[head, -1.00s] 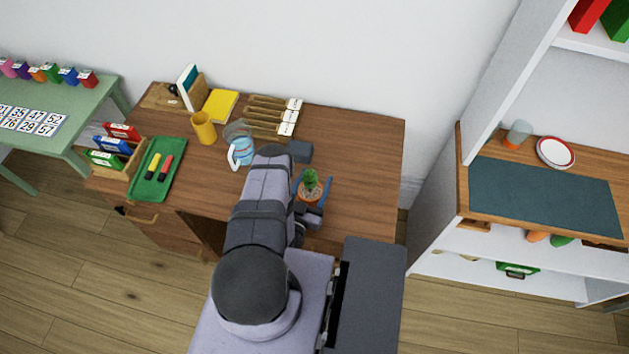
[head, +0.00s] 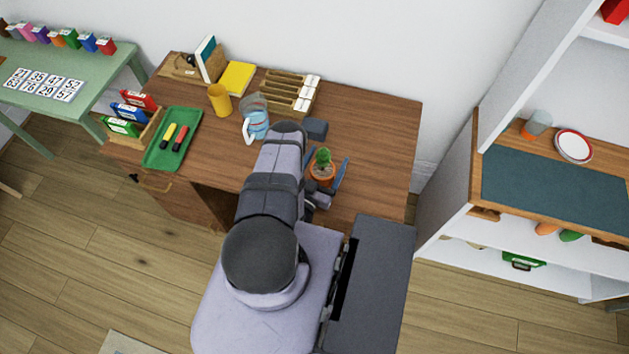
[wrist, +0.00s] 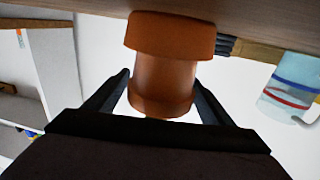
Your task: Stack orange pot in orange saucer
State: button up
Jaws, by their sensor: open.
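The orange pot (head: 322,172) with a green cactus in it stands upright near the front right of the brown desk (head: 385,140). My gripper (head: 326,172) is open, with one blue finger on each side of the pot. In the wrist view the pot (wrist: 163,82) is between the two dark fingertips (wrist: 163,80), with gaps visible beside it. Its broader orange end lies toward the wooden surface at the top; I cannot tell whether this band is a saucer. I cannot make out a separate orange saucer. The cactus is mostly hidden in the wrist view.
A striped jug (head: 256,122), yellow cup (head: 219,99), dark block (head: 315,128) and green tray (head: 172,137) are on the desk. A shelf (head: 448,190) stands right, with a grey-and-orange object (head: 536,124) and a red-rimmed plate (head: 573,146). The desk's right side is clear.

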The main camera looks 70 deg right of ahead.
aim_at(317, 179)
jog(key=a+p, duration=0.1)
jog(key=a, duration=0.2)
jog(key=w+a+p, duration=0.1)
jog(key=a, duration=0.2)
jog(key=a+p, duration=0.2)
jog(key=a, duration=0.1)
jog(key=shift+w+a, duration=0.15)
jog(key=shift+w, duration=0.05)
jog(key=shift+w+a+f, duration=0.1)
jog(key=shift+a, duration=0.4)
jog(key=shift+a+b, duration=0.3)
jog(key=shift+a, duration=0.2)
